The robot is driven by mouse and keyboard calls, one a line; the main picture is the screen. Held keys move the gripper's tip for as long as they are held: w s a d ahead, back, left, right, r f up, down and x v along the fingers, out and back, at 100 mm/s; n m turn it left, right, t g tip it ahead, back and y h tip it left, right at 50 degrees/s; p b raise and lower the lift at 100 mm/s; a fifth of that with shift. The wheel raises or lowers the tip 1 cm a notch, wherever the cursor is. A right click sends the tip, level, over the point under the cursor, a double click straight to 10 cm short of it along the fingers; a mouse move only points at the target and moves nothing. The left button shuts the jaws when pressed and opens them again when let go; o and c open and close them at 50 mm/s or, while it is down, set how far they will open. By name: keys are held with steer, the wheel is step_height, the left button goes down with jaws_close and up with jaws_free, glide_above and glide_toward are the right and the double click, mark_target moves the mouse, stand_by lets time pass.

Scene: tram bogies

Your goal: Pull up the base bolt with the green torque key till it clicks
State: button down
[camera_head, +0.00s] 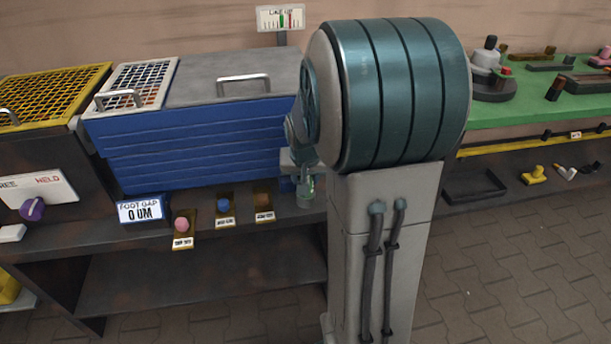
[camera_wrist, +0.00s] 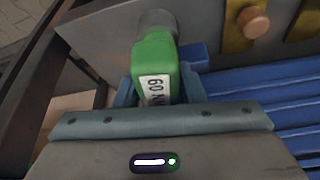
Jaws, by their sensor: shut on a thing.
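The green torque key (camera_wrist: 155,62) has a white label reading 60 and a grey round end pointing away from my gripper. My gripper (camera_wrist: 158,92) is shut on it, with a finger on each side of the green body. In the head view my gripper (camera_head: 303,176) is low at the right end of the blue louvred box. A bit of the green key (camera_head: 306,189) shows under it, close to the shelf's front edge. I cannot make out the base bolt; whether the key is seated on it cannot be told.
A FOOT GAP display (camera_head: 140,211) reads 0 UM. Pink (camera_head: 181,225), blue (camera_head: 223,206) and brown (camera_head: 262,200) knobs stand on brass plates along the shelf (camera_head: 200,280). A LINE UP gauge (camera_head: 281,18) stands behind. A green-topped bench (camera_head: 530,108) with parts is at right.

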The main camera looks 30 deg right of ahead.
steer(key=shift+m+h+b, duration=0.3)
steer(key=shift+m+b, duration=0.05)
steer(key=shift+m, duration=0.65)
steer(key=shift+r, duration=0.1)
steer(key=shift+m+g+b, duration=0.3)
steer(key=shift+m+b, duration=0.2)
steer(key=shift+b, duration=0.15)
steer(key=shift+m+h, duration=0.4)
steer(key=shift+m, duration=0.1)
steer(key=shift+b, duration=0.3)
